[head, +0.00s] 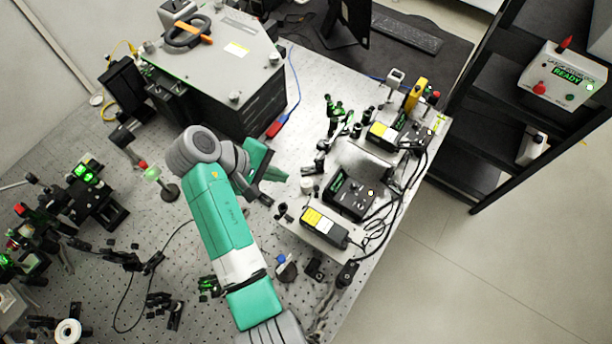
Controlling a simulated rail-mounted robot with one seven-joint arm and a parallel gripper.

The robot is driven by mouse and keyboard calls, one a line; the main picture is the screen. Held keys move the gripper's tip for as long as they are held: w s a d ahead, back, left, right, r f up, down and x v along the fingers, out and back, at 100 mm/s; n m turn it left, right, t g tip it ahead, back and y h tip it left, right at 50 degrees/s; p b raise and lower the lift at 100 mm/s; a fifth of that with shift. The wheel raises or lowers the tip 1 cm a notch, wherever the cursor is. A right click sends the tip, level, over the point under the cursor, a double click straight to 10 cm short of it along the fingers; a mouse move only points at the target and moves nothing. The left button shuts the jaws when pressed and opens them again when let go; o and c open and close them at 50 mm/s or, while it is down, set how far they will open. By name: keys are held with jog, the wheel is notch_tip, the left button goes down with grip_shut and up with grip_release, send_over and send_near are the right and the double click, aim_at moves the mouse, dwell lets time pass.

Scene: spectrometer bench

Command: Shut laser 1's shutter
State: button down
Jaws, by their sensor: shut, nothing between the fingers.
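Two laser heads with yellow and white labels are on the bench's right side: the nearer laser (325,228) on a pale plate, the farther laser (383,132) behind it. I cannot read which is laser 1. A small dark part (283,211) stands at the left end of the nearer laser; I cannot tell whether it is a shutter or its state. My gripper (266,199) is shut and empty, left of the nearer laser and apart from it in the picture. My arm hides part of the bench below it.
A black controller (348,195) with a green display and loose cables sits beside the nearer laser. Optics posts (335,110) stand behind. A large grey-topped box (225,50) fills the back left. A white box reading READY (563,76) is on the right shelf.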

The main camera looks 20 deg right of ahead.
aim_at(307, 183)
jog(key=x, duration=1)
dwell(0.4)
